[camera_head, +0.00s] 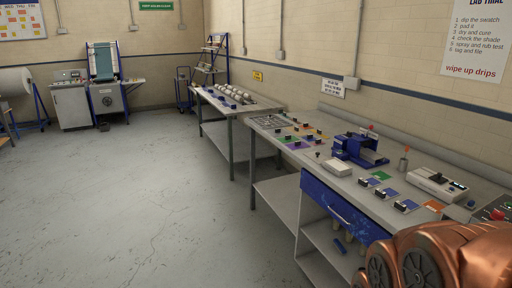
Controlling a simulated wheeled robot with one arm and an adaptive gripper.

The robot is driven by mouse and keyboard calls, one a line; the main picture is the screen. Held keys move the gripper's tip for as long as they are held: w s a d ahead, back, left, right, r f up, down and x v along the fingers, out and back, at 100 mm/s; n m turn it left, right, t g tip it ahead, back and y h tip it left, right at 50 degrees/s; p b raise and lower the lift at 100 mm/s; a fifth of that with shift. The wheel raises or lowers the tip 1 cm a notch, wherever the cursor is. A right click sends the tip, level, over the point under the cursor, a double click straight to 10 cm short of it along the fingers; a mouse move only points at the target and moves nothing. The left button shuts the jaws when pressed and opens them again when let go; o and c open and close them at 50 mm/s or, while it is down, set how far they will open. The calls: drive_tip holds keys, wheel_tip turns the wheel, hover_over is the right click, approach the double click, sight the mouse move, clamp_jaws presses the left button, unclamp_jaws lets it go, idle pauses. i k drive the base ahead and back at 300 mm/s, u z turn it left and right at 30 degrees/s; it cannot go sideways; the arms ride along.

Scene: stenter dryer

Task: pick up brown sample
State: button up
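I cannot pick out a brown sample with certainty; the samples are small and far off. Several flat coloured pieces with small dark blocks on them lie on the near bench (262,150), among them a purple piece (297,145). An orange piece (434,206) lies at the bench's right part, beside blue pieces (390,192) and a green one (381,175). My gripper is not in view. A copper-coloured part of my arm fills the lower right corner and hides part of the bench there.
A blue machine (358,150) and a white device (437,184) stand on the near bench. A blue drawer (340,208) is below its top. A second bench (238,108) with rollers stands behind, along the wall. The grey floor (130,190) on the left is clear.

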sight(295, 121)
drive_tip(key=z, duration=0.1)
drive_tip(key=i, duration=1.75)
drive_tip(key=z, duration=0.2)
